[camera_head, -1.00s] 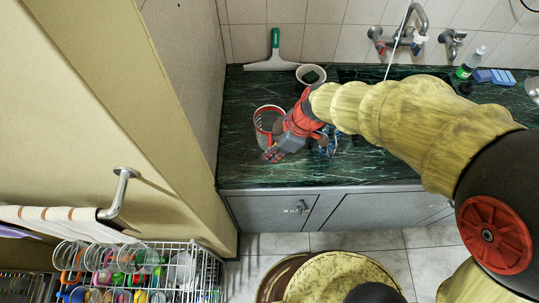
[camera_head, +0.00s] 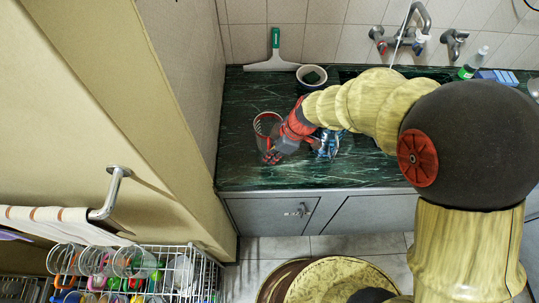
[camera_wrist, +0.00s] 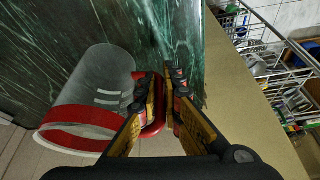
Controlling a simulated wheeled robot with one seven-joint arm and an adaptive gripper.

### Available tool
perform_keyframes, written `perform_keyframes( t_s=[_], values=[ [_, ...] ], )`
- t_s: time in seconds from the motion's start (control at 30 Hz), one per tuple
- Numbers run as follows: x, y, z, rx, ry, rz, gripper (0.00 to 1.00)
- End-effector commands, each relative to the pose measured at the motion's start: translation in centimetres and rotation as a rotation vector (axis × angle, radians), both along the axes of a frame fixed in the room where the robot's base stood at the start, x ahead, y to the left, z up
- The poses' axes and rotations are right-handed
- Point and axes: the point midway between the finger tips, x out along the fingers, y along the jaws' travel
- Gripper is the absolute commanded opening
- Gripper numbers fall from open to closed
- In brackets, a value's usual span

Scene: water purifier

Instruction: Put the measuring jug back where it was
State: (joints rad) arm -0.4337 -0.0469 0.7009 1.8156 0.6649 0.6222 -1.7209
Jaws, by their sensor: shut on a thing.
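My gripper (camera_wrist: 160,100) is shut on the jug's red handle, which shows between the fingers. I cannot tell whether the jug's base touches the counter.
A white-rimmed bowl (camera_head: 311,76) and a green-handled squeegee (camera_head: 274,58) stand behind. A blue object (camera_head: 327,144) is right of my gripper. The wall (camera_head: 190,80) is close on the left. A wire dish rack (camera_head: 195,272) stands lower left.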

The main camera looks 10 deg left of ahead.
Motion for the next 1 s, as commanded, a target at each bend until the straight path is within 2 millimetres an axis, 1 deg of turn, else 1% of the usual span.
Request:
perform_keyframes(
  t_s=[0.17, 0.2, 0.5, 0.87, 0.93, 1.0],
  values=[
    [0.0, 0.0, -0.4, 0.000, 0.000, 0.001, 0.00],
    [0.0, 0.0, -0.4, 0.000, 0.001, 0.000, 0.09],
    [0.0, 0.0, -0.3, 0.000, 0.001, 0.000, 0.26],
    [0.0, 0.0, 0.0, 0.000, 0.001, 0.000, 0.26],
    [0.0, -0.1, 0.4, 0.000, 0.000, 0.000, 0.26],
    [0.1, -0.5, 1.5, 0.002, -0.001, 0.000, 0.26]
  ],
)
